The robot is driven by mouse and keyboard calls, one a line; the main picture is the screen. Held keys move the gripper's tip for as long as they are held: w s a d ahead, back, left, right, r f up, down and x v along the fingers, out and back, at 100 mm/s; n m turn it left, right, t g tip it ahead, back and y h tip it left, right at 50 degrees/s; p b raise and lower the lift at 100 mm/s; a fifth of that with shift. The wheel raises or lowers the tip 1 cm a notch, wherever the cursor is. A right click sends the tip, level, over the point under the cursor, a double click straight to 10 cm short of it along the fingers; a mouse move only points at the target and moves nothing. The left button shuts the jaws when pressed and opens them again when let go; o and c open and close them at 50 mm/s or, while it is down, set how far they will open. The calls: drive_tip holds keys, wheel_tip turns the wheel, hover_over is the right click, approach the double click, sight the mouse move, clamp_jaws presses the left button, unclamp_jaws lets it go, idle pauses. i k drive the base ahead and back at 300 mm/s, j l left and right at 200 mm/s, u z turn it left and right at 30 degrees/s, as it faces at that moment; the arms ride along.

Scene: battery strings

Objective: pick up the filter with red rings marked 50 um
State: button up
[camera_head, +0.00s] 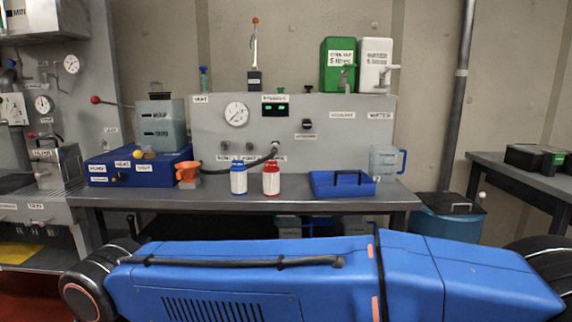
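A white cylinder with red bands at its top and bottom (271,179) stands upright on the grey workbench (232,204), near the front edge at the middle. It looks like the filter with red rings, but its marking is too small to read. A similar white cylinder with blue bands (238,179) stands just to its left, with a small gap between them. My gripper is not in view.
A long blue wheeled vehicle (460,265) fills the foreground before the bench.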

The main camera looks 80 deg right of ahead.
sight(271, 170)
drive_tip(key=z, duration=1.95)
